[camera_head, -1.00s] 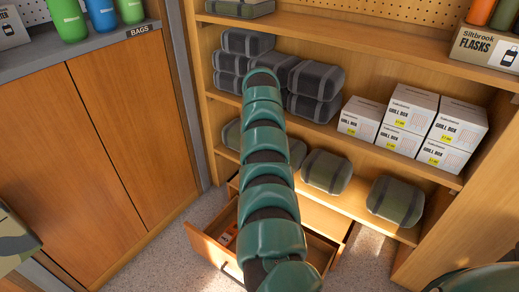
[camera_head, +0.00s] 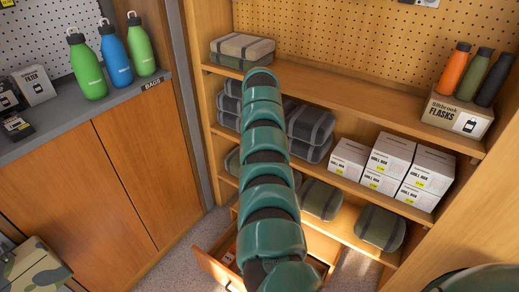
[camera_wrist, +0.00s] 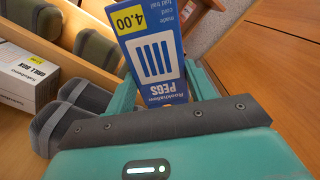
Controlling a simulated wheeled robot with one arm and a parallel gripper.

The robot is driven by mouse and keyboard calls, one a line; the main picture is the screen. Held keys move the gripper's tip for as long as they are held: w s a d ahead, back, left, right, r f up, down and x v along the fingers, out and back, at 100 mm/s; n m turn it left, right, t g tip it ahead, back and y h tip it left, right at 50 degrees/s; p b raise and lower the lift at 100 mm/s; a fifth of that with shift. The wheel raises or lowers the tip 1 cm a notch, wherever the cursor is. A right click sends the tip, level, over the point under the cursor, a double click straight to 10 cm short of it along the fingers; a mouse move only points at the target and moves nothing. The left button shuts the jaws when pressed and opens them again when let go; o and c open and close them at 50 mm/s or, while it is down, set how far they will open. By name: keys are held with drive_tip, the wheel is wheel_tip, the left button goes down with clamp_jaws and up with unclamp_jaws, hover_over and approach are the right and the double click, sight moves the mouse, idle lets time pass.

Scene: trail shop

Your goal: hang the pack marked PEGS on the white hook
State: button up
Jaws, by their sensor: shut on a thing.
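The pack marked PEGS (camera_wrist: 155,55) is a blue and white card pack with a yellow 4.00 price label, seen upside down in the wrist view. My gripper (camera_wrist: 168,103) is shut on the PEGS end of the pack, which extends away from the jaws. In the head view my teal arm reaches forward over the shelves and hides the gripper and the pack. I cannot make out a white hook in either view.
An open drawer (camera_head: 212,268) sits low by the shelf unit. Grill boxes (camera_head: 392,160), dark rolled bags (camera_head: 310,125) and a Flasks box (camera_head: 456,114) with bottles fill shelves. A pegboard (camera_head: 350,45) rises behind. Green and blue bottles (camera_head: 115,55) stand on the left counter.

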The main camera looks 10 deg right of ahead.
wheel_tip(320, 180, up, 26)
drive_tip(key=f+p, duration=0.1)
drive_tip(key=p, duration=2.3)
drive_tip(key=w+d+r+m+t+h, duration=0.2)
drive_tip(key=d+m+t, duration=0.1)
drive_tip(key=d, duration=0.5)
drive_tip(key=w+d+r+m+t+h, duration=0.1)
drive_tip(key=w+d+r+m+t, duration=0.15)
drive_tip(key=d, duration=0.45)
drive_tip(key=s+a+r+m+t+h, duration=0.1)
drive_tip(key=s+a+r+t+h, duration=0.1)
drive_tip(key=s, duration=0.6)
drive_tip(key=s+a+r+t+h, duration=0.2)
drive_tip(key=s+r+t+h, duration=0.2)
drive_tip(key=s+t, duration=0.3)
drive_tip(key=shift+s+a+r+m+h+b, duration=0.35)
drive_tip(key=shift+s+a+r+h, duration=0.05)
drive_tip(key=shift+s+h, duration=0.4)
drive_tip(key=shift+w, duration=0.1)
